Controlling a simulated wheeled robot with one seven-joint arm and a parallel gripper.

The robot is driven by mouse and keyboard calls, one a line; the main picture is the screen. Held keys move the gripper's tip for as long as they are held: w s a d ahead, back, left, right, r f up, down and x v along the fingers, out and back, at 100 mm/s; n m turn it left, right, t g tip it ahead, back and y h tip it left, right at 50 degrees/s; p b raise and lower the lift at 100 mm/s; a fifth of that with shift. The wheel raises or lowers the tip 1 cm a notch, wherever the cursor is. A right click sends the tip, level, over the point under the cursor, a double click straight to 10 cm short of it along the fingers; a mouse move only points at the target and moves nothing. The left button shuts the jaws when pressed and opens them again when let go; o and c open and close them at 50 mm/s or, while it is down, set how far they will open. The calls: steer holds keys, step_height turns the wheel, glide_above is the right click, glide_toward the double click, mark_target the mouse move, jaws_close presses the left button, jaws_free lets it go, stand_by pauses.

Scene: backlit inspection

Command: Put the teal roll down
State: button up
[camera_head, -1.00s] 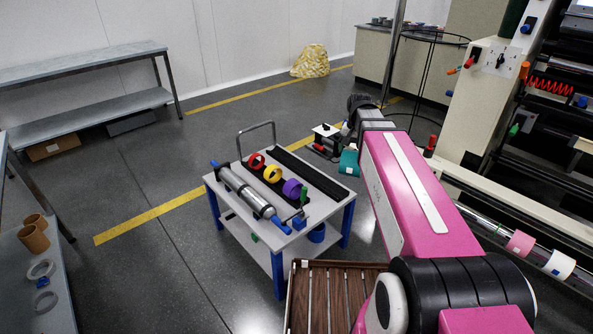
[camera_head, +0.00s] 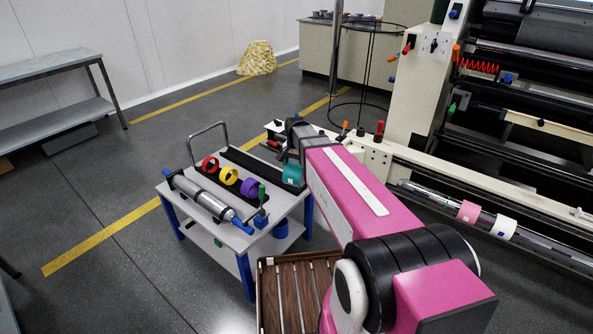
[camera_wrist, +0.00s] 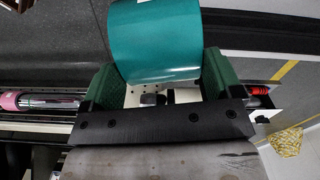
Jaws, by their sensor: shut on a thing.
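In the wrist view the teal roll (camera_wrist: 157,45) fills the top middle. My gripper (camera_wrist: 158,80) is shut on it, with a green pad on either side. In the head view my arm hides most of the gripper. I cannot tell whether the roll touches the trough or hangs just above it.
Red (camera_head: 210,165), yellow (camera_head: 229,175) and purple (camera_head: 250,188) rolls sit in a second black holder on the cart. A silver cylinder (camera_head: 205,195) lies at the front. A slatted wooden crate (camera_head: 268,300) stands near. A cream machine (camera_head: 418,85) is at the right.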

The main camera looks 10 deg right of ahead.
steer(key=w+f, duration=0.1)
steer(key=f, duration=0.1)
steer(key=w+d+f, duration=0.1)
steer(key=w+f, duration=0.1)
steer(key=w+d+f, duration=0.1)
steer(key=f, duration=0.1)
steer(key=shift+w+d+f, duration=0.1)
steer(key=shift+w+f, duration=0.2)
steer(key=shift+f, duration=0.2)
steer(key=shift+c, duration=0.7)
steer(key=o, duration=0.9)
steer(key=shift+r, duration=0.1)
